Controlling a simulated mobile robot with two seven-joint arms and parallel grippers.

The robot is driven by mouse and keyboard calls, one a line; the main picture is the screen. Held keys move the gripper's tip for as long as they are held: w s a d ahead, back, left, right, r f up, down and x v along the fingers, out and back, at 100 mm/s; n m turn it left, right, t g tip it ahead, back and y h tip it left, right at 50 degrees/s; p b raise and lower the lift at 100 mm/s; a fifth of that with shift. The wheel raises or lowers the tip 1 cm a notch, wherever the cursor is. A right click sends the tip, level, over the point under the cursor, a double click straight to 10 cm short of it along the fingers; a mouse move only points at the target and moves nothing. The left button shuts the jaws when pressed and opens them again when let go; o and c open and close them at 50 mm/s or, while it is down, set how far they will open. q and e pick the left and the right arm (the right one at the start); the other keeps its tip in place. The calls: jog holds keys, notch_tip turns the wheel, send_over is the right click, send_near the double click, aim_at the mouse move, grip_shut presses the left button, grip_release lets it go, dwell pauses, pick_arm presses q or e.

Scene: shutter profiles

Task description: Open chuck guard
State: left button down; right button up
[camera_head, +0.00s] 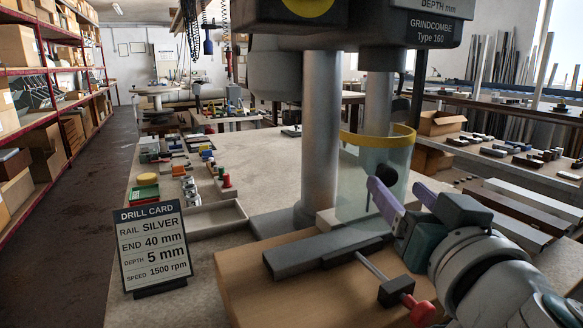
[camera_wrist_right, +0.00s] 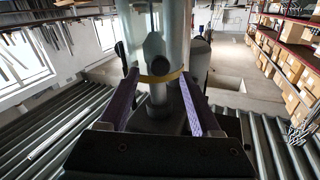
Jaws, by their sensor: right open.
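The chuck guard (camera_head: 372,185) is a clear curved shield with a yellow upper rim, hanging below the drill press head (camera_head: 345,22). In the right wrist view its yellow rim (camera_wrist_right: 160,78) crosses between my fingertips. My right gripper (camera_head: 397,188) is open, with purple fingers pointing at the guard from the right. One finger overlaps the guard's right side in the head view; I cannot tell whether it touches. In the right wrist view the open fingers (camera_wrist_right: 160,85) stand either side of the guard's middle. My left gripper is not in view.
A grey rail (camera_head: 318,252) lies clamped on a wooden board (camera_head: 262,292) below the guard, with a red-handled clamp (camera_head: 415,308) in front. The grey column (camera_head: 320,130) stands left of the guard. A drill card (camera_head: 153,246) stands front left. An open tray (camera_head: 205,220) lies behind it.

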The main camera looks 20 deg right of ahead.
aim_at(388, 178)
jog(key=x, duration=0.5)
jog(key=shift+d, duration=0.1)
grip_shut()
dwell(0.4)
dwell(0.9)
